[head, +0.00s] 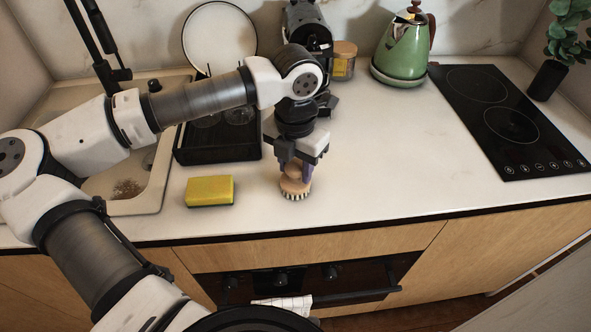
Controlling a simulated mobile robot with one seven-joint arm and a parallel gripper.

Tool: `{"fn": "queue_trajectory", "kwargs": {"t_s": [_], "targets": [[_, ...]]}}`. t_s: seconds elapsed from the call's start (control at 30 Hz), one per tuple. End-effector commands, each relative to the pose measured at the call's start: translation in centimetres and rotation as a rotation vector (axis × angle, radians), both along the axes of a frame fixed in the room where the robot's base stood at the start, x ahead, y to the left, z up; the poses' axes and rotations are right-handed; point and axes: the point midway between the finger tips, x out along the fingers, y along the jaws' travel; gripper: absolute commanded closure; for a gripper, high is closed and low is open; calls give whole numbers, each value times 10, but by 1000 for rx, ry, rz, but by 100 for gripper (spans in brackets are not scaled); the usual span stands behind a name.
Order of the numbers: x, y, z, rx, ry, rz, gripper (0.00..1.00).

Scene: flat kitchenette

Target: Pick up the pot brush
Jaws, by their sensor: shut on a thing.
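The pot brush (295,187) has a round wooden head with pale and dark bristles pointing down. It is upright at the front middle of the white counter, right of the yellow sponge. My gripper (296,172) points down over it and is shut on its upper part. The fingers hide much of the brush's knob. I cannot tell whether the bristles touch the counter.
A yellow sponge (209,191) lies left of the brush. A black dish rack (217,150) with a white plate (219,40) stands behind it, beside the sink (150,190). A green kettle (402,50) and black hob (500,120) are at right. The counter between brush and hob is clear.

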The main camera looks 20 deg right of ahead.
Motion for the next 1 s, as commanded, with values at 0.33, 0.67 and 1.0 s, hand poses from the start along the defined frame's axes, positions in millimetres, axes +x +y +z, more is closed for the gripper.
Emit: {"fn": "queue_trajectory", "kwargs": {"t_s": [0.33, 0.67, 1.0], "targets": [[2, 0, 43, 0, -6, 2, 85], [0, -1, 138, -2, -5, 1, 85], [0, 0, 194, -1, -1, 0, 85]]}}
